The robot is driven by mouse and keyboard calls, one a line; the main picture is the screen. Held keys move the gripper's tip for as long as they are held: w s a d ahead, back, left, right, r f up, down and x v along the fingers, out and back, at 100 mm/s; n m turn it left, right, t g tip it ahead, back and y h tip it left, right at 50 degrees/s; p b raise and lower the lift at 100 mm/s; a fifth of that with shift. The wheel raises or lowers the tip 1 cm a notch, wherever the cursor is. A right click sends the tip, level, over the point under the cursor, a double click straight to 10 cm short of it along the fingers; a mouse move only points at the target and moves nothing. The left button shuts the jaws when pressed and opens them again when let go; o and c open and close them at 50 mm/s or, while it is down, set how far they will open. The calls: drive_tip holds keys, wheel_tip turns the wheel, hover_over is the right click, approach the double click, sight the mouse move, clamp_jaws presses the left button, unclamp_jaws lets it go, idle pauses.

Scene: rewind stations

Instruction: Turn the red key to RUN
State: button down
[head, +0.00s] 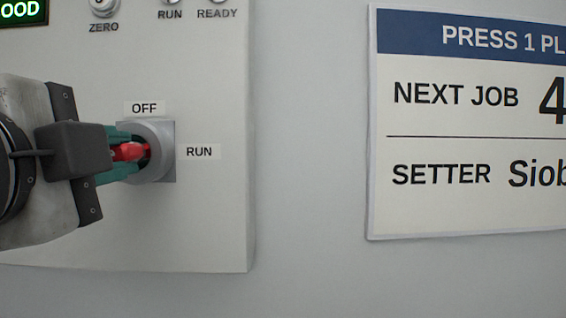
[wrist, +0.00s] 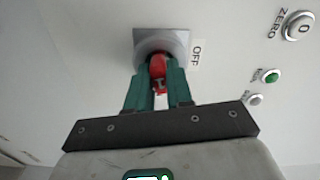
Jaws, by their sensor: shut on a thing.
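The red key (head: 130,152) sits in a round grey switch (head: 158,165) on a square plate on the pale panel. The OFF label is above the switch and the RUN label (head: 199,152) is to its right. My gripper (head: 128,152) reaches in from the left, its green fingers shut on the key, one above and one below it. The grip appears level with RUN, but the fingers partly hide the key's exact angle. The wrist view shows the red key (wrist: 158,68) between both fingers, with the switch plate (wrist: 178,36) behind.
A ZERO button (head: 103,7) and the RUN and READY lamps are above, cut off in the head view. In the wrist view one lamp (wrist: 272,76) is green and the other (wrist: 254,99) pale. A job sheet (head: 460,215) is on the wall to the right. The wall between is clear.

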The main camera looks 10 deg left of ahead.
drive_tip(key=m+b, duration=0.1)
drive_tip(key=m, duration=0.3)
drive_tip(key=shift+b, duration=0.4)
drive_tip(key=c, duration=0.9)
unclamp_jaws()
